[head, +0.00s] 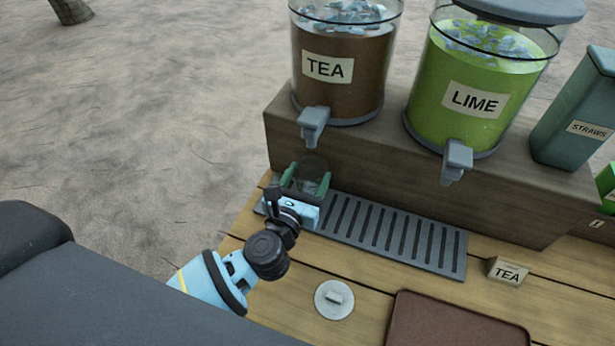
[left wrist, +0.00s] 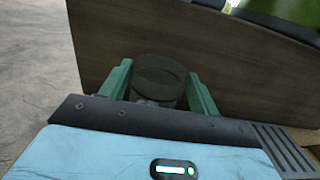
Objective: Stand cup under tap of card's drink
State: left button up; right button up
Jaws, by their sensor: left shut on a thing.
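The card (head: 507,271) reads TEA and stands on the table at the right. The tea dispenser (head: 340,75) holds brown drink, and its tap (head: 313,122) juts out over the left end of the drip tray (head: 390,232). The lime dispenser (head: 475,90) stands to its right with its own tap (head: 456,160). The cup shows dark between the green fingers in the left wrist view (left wrist: 158,78). Whether its base touches the tray is hidden. My right gripper is not in view.
A wooden riser (head: 400,165) carries the dispensers and stands right behind the cup. A green straws box (head: 575,115) is at the right. A round white lid-like disc (head: 334,299) and a brown tray (head: 455,325) lie in front. The drip tray's right part is clear.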

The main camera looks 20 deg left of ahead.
pick_arm(q)
jog(key=shift+f, duration=0.2)
jog(key=o, duration=1.1)
jog(key=shift+c, duration=0.2)
jog(key=o, duration=0.3)
jog(key=shift+r, duration=0.1)
